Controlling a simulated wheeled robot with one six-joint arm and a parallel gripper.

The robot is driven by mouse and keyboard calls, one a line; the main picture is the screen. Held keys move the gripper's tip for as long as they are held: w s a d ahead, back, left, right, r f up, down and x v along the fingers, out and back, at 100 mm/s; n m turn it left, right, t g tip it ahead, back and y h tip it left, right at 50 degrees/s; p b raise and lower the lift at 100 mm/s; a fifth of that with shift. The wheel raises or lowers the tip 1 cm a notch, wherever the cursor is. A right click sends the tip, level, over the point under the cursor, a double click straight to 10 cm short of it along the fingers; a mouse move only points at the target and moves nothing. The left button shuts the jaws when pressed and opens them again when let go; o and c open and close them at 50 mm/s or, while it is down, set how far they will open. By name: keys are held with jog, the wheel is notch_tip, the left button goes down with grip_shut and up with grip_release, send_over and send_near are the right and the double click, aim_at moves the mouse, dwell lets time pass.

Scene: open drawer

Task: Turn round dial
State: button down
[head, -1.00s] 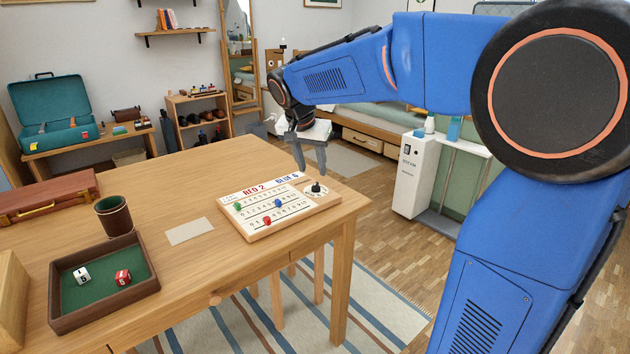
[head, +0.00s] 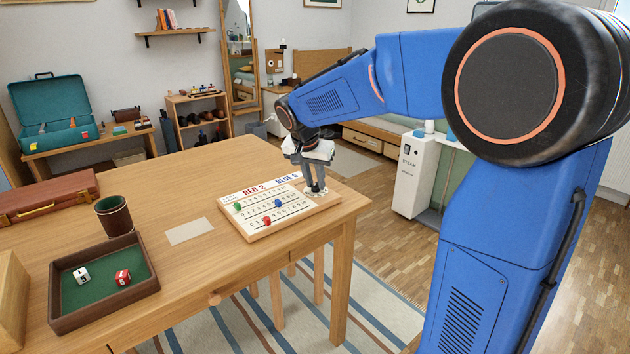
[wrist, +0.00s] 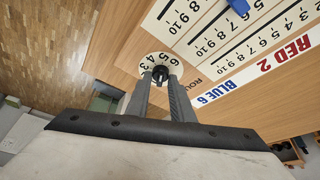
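The white score board (head: 259,226) lies on the table. Its round white dial plate (wrist: 146,65), printed with numbers, is at the board's corner. A small black knob (wrist: 160,73) stands at the dial's middle. My gripper (head: 315,190) points down over the dial; the wrist view also shows its fingertips (wrist: 161,77). One finger is on each side of the knob, with a narrow gap that the knob appears to fill, so it looks shut on the knob. The fingers hide most of the knob and part of the dial in the head view.
A dice tray (head: 150,288) with two dice, a dark cup (head: 113,217) and a blank card (head: 190,231) lie left of the board. A red-brown case (head: 50,199) is at the table's left. The table edge is close beside the dial.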

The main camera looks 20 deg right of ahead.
jog(key=shift+n, duration=0.3)
jog(key=n+y, duration=0.1)
jog(key=n, duration=0.2)
jog(key=n+t+y, duration=0.1)
jog(key=n, duration=0.2)
jog(key=shift+s+d, duration=0.1)
jog(key=shift+d, duration=0.1)
jog(key=n+y, duration=0.1)
jog(key=n, duration=0.2)
jog(key=n+y, duration=0.2)
jog(key=n, duration=0.1)
jog(key=shift+d+n, duration=0.2)
jog(key=shift+n, duration=0.2)
jog(key=n, duration=0.2)
jog(key=n+g+y, duration=0.1)
jog(key=n, duration=0.2)
jog(key=shift+d+y, duration=0.1)
jog(key=shift+y, duration=0.2)
jog(key=n, duration=0.1)
jog(key=n+g, duration=0.1)
jog(key=n, duration=0.1)
jog(key=n+g, duration=0.1)
jog(key=n, duration=0.1)
jog(key=shift+w+y, duration=0.25)
jog(key=shift+y, duration=0.15)
jog(key=shift+n, duration=0.3)
jog(key=c, duration=1.6)
grip_release()
jog(key=shift+o, duration=0.2)
